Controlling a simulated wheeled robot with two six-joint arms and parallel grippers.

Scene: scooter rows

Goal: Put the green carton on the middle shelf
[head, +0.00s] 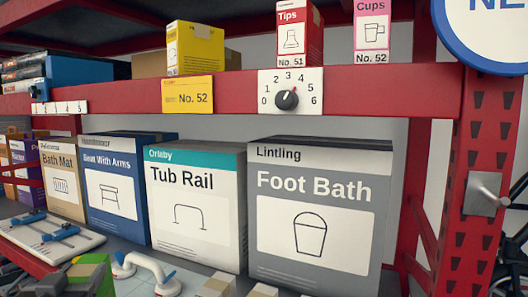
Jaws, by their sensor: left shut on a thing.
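A green carton (98,262) shows at the bottom left, partly cut off by the lower picture edge. My left gripper (84,277) is dark, low in the same corner, and shut on the carton. The carton is in front of the shelf with the large boxes; whether it touches anything there I cannot tell. That shelf carries boxes marked Bath Mat (60,190), Seat With Arms (112,195), Tub Rail (195,210) and Foot Bath (318,215). A red beam (220,92) crosses above them. Which level is the middle shelf is not clear. My right gripper is out of view.
A white grab handle (148,268) and a white board with blue clamps (50,238) lie in front of the boxes. Small cartons (216,286) stand at the bottom edge. Above the beam are a yellow box (196,48) and a red Tips box (296,32). A red post (480,160) stands right.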

